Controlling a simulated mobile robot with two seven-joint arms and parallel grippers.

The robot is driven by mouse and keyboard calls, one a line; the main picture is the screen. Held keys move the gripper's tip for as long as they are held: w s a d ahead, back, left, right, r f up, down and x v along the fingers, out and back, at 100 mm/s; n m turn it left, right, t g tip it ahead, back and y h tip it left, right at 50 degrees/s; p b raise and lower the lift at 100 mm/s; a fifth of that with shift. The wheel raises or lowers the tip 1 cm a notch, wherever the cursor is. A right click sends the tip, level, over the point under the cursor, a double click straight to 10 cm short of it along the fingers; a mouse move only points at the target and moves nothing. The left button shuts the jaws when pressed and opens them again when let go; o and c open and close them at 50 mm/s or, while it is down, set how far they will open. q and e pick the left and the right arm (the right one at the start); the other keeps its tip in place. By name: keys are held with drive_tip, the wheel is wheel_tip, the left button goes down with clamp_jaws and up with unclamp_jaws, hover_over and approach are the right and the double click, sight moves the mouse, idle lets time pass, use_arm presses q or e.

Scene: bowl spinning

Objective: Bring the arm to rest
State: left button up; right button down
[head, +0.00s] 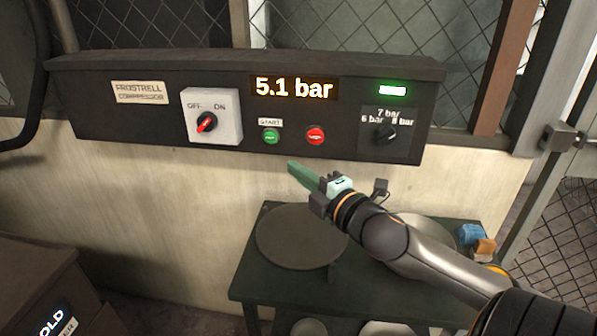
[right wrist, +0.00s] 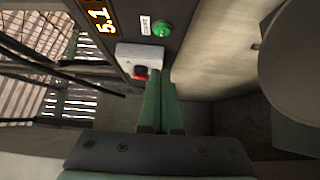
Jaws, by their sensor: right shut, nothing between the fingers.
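My right gripper (head: 292,166) is shut and empty, its green fingers pointing up and left in the head view. It is in front of the compressor panel (head: 350,80), just below the green start button (head: 271,136). In the right wrist view the shut fingers (right wrist: 160,85) point toward the panel, with the switch box (right wrist: 139,58) and the green button (right wrist: 158,29) beyond them. Whether the fingertips touch anything is not clear. My right arm comes in from the lower right. My left gripper is not in view.
The display reads 5.1 bar. A red button (head: 315,135) and a black pressure knob (head: 386,133) are on the panel. A dark table (head: 255,283) with a round grey disc (head: 300,237) stands below my gripper. Blue (head: 470,234) and orange (head: 486,248) items sit at its right end.

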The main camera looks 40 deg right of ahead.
idle(0.6)
drive_tip(key=s+a+f+m+g, duration=0.1)
drive_tip(key=s+f+m+g, duration=0.1)
drive_tip(key=f, duration=0.4)
drive_tip(key=s+a+f+m+g, duration=0.1)
drive_tip(key=s+f+m+g, duration=0.2)
drive_tip(key=f, duration=0.4)
drive_tip(key=s+a+f+m+g+h, duration=0.1)
drive_tip(key=s+a+f+m+g, duration=0.1)
drive_tip(key=f, duration=0.5)
drive_tip(key=shift+s+f+m+g, duration=0.15)
drive_tip(key=shift+s+m+g, duration=0.15)
drive_tip(key=shift+s+m, duration=0.45)
drive_tip(key=shift+s+f+m+g, duration=0.1)
drive_tip(key=shift+s+m+g, duration=0.2)
drive_tip(key=shift+s+m, duration=0.4)
drive_tip(key=s+a+f+m+g+y, duration=0.3)
drive_tip(key=s+a+f+m+g, duration=0.4)
drive_tip(key=s+a, duration=0.5)
drive_tip(key=w+a+f+n+t+y+p, duration=0.1)
drive_tip(key=w+a+f+t+p, duration=0.2)
drive_tip(key=f+t, duration=0.3)
drive_tip(key=shift+w+f+n+y+p, duration=0.35)
drive_tip(key=shift+w+f+p, duration=0.15)
drive_tip(key=shift+f, duration=0.7)
